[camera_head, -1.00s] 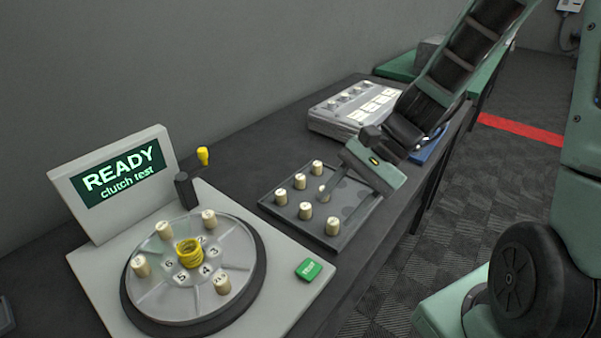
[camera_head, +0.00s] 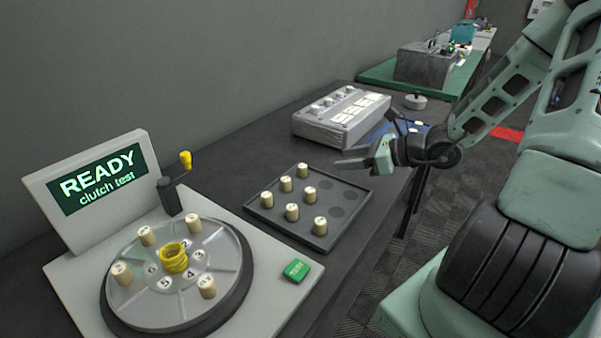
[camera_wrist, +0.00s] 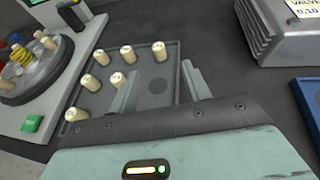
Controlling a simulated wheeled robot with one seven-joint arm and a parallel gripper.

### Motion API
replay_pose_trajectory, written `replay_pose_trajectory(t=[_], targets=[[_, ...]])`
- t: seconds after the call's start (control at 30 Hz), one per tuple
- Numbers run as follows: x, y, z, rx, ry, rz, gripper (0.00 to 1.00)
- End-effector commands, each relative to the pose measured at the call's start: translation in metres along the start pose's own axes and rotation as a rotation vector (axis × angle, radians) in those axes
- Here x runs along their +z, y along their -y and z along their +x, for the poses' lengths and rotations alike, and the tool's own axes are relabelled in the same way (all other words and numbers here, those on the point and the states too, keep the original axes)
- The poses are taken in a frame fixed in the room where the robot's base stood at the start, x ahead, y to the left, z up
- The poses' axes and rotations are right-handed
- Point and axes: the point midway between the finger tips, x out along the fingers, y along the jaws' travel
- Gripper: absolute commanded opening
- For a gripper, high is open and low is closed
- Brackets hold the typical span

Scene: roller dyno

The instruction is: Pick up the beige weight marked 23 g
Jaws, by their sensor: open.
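Several small beige cylindrical weights stand upright in a dark tray (camera_head: 262,213): one at the back (camera_head: 302,170), one at the front right (camera_head: 319,225), the others between them. More beige weights stand on the round disc (camera_head: 222,262) at left. The markings are too small to read, so I cannot tell which is 23 g. My gripper (camera_head: 350,158) is open and empty, above the tray's far right side.
A tester with a "READY clutch test" screen (camera_head: 98,180), a yellow-knobbed crank (camera_head: 186,160) and a green button (camera_head: 296,269) stands at left. A grey box (camera_head: 340,118) lies behind the tray, beside a blue tray (camera_wrist: 308,100). The grey wall bounds the back.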

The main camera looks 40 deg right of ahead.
Motion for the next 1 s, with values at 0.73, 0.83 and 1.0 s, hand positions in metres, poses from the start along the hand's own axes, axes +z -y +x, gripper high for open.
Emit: replay_pose_trajectory(t=[0.73, 0.83, 1.0], targets=[[-0.005, -0.005, 0.108, 0.006, 0.000, 0.002, 0.48], [-0.006, -0.005, 0.122, 0.005, 0.000, -0.001, 0.48], [-0.006, -0.005, 0.136, 0.004, -0.002, -0.002, 0.48]])
